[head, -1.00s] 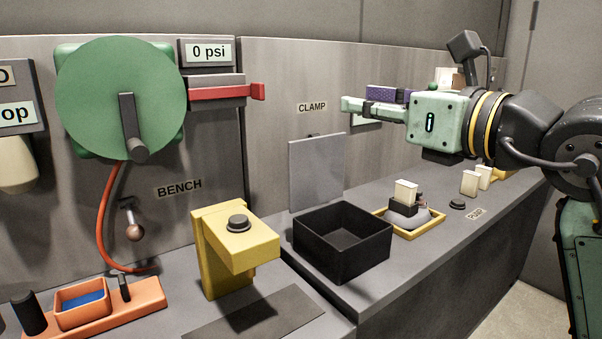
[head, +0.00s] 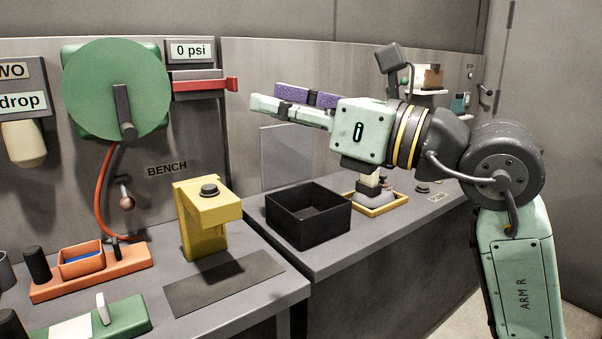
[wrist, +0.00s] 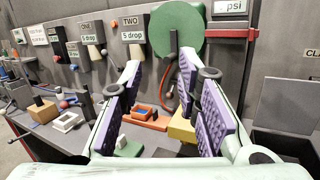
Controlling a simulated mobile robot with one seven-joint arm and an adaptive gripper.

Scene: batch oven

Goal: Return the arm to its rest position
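My gripper (head: 292,104) is raised in the air above the bench in the head view, to the right of the large green disc. Its pale green fingers with purple pads point left. In the wrist view the two fingers of my gripper (wrist: 164,110) stand wide apart with nothing between them. My arm (head: 440,150) reaches up from the lower right, with its elbow bent. The gripper touches nothing that I can see.
Below are a black open box (head: 308,222), a yellow stand (head: 208,228) and a yellow-rimmed tray (head: 392,205) on the bench. The green disc (head: 115,90) and red lever (head: 203,86) are on the back wall. The air around the gripper looks clear.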

